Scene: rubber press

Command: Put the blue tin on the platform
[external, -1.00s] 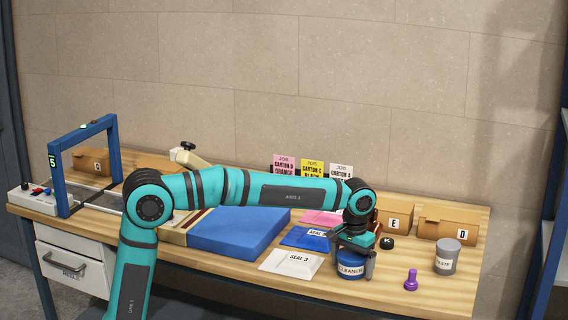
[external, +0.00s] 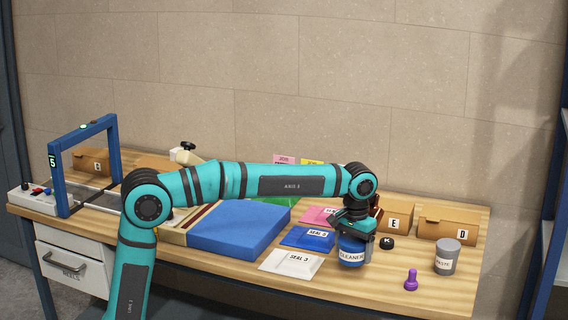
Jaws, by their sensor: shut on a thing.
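The blue tin (external: 352,252), with a white band reading CLEANER, is held upright in my gripper (external: 354,238). The gripper is shut on its upper part, and the tin appears slightly above the wooden bench, at the right of the white SEAL 3 packet. A broad flat blue block (external: 240,232), possibly the platform, lies left of the seal packets. No surface in view bears the word platform, so I cannot tell for certain.
White SEAL 3 (external: 291,263), a blue seal packet (external: 307,238) and a pink one (external: 318,215) lie between block and tin. Cartons E (external: 394,224) and D (external: 447,226), a black K knob (external: 387,243), a grey tin (external: 447,257) and a purple stamp (external: 411,280) stand right.

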